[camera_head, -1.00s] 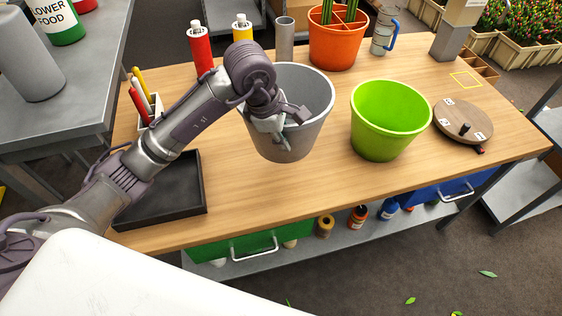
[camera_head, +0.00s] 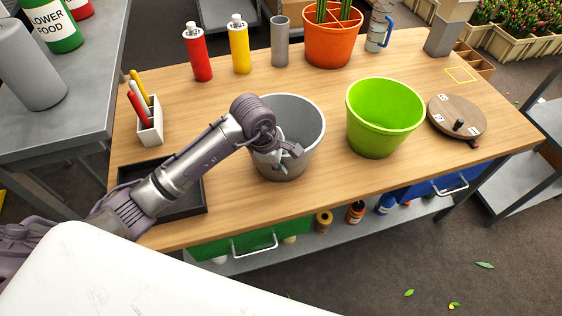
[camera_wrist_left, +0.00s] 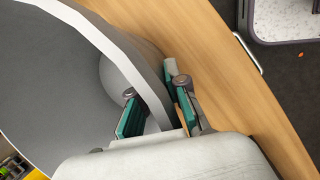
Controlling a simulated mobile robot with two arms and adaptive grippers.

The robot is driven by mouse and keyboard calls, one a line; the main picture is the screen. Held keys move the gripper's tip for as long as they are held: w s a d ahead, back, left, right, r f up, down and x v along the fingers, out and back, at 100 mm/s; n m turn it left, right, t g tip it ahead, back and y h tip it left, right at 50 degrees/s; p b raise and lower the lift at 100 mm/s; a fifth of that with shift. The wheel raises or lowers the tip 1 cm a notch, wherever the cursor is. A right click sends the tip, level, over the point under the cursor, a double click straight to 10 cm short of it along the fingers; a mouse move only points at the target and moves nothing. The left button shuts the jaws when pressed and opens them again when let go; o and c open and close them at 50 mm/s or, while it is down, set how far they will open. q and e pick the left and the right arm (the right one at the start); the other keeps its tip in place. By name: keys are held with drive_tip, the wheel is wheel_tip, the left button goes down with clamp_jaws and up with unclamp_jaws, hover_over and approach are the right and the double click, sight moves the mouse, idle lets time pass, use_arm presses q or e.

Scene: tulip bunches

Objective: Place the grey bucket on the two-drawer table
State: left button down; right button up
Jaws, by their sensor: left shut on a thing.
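The grey bucket (camera_head: 312,135) is upright over the middle of the two-drawer table (camera_head: 325,200), left of a green bucket (camera_head: 384,117). I cannot tell whether its base touches the wooden top. My left gripper (camera_head: 281,153) is shut on the near wall of the grey bucket. In the left wrist view the gripper's fingers (camera_wrist_left: 158,108) straddle the bucket's pale rim, and the bucket (camera_wrist_left: 45,70) fills the left side. The table has a green drawer (camera_head: 235,240) and a blue drawer (camera_head: 440,187). My right gripper is out of view.
A black tray (camera_head: 190,203) lies under my left arm. A white pen holder (camera_head: 151,128), red bottle (camera_head: 197,55), yellow bottle (camera_head: 240,48), grey cylinder (camera_head: 280,42) and orange pot (camera_head: 333,45) stand behind. A round wooden board (camera_head: 458,116) lies right. Bare wood lies before the buckets.

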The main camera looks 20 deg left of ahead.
use_arm(q)
drive_tip(key=shift+f, duration=0.15)
drive_tip(key=c, duration=1.2)
unclamp_jaws()
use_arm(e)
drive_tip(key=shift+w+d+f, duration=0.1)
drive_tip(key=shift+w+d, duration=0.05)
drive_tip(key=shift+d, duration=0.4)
use_arm(q)
drive_tip(key=shift+a+r, duration=0.1)
drive_tip(key=shift+r, duration=0.35)
drive_tip(key=b+v, duration=0.1)
drive_tip(key=v, duration=1)
drive_tip(key=shift+s+r+b, duration=0.2)
drive_tip(key=shift+b, duration=0.1)
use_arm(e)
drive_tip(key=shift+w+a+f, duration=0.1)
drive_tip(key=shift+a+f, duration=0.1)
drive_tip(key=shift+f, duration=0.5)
